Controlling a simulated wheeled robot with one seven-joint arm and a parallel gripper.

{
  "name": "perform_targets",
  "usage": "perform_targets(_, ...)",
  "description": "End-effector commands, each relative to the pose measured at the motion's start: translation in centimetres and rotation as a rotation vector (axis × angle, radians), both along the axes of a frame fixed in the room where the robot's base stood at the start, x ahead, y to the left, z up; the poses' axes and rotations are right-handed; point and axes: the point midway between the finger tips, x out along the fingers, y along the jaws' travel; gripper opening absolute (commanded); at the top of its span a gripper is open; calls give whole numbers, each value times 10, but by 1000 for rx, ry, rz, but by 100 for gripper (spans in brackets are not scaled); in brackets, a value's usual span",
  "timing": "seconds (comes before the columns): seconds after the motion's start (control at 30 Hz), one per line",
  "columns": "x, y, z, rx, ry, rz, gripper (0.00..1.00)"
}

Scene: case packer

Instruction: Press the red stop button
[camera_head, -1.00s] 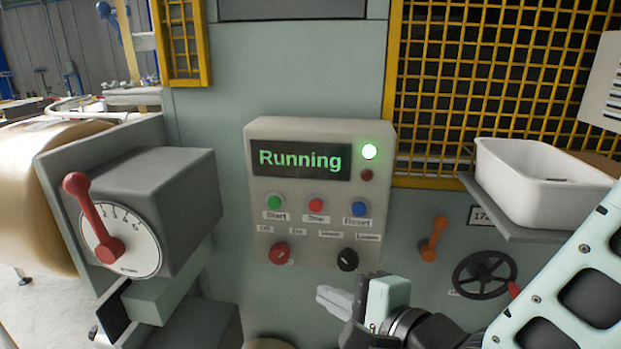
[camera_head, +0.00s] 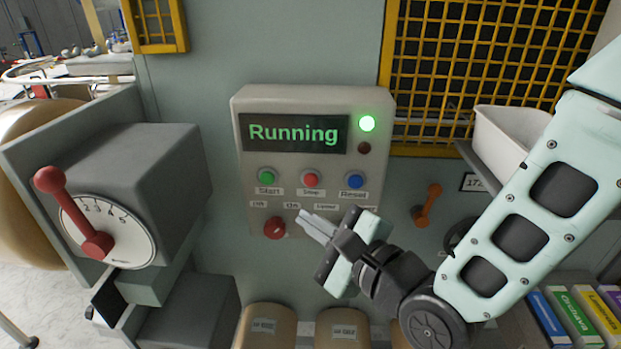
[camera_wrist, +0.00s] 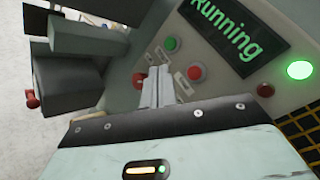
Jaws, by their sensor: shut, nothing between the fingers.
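The red stop button (camera_head: 311,179) sits on a grey control panel (camera_head: 240,140), between the green start button (camera_head: 266,177) and the blue reset button (camera_head: 355,180). In the wrist view the red stop button (camera_wrist: 194,73) is just right of the fingertips. My gripper (camera_head: 303,217) is shut and empty, its fingertips pointing at the panel below the stop button. I see no contact with the button. The panel's display (camera_head: 293,134) reads "Running" in green.
A green lamp (camera_head: 367,124) is lit above a dark red lamp (camera_head: 364,148). A red knob (camera_head: 275,228) is just left of my fingertips. A grey box with a red lever (camera_head: 72,212) juts out at left. A white bin (camera_head: 505,138) stands at right.

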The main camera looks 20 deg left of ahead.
Motion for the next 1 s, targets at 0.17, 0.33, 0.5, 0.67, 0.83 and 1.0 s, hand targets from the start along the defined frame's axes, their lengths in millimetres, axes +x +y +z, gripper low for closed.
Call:
perform_targets(0.17, 26, 6, 2, 0, -2, -1, 0)
perform_targets(0.33, 47, 11, 0, 1, -1, -2, 0)
perform_targets(0.5, 61, 15, 0, 0, -1, -1, 0)
perform_targets(0.67, 66, 16, 0, 0, -1, -1, 0)
perform_targets(0.83, 66, 16, 0, -1, -1, 0, 0)
perform_targets(1.0, 66, 16, 0, -1, -1, 0, 0)
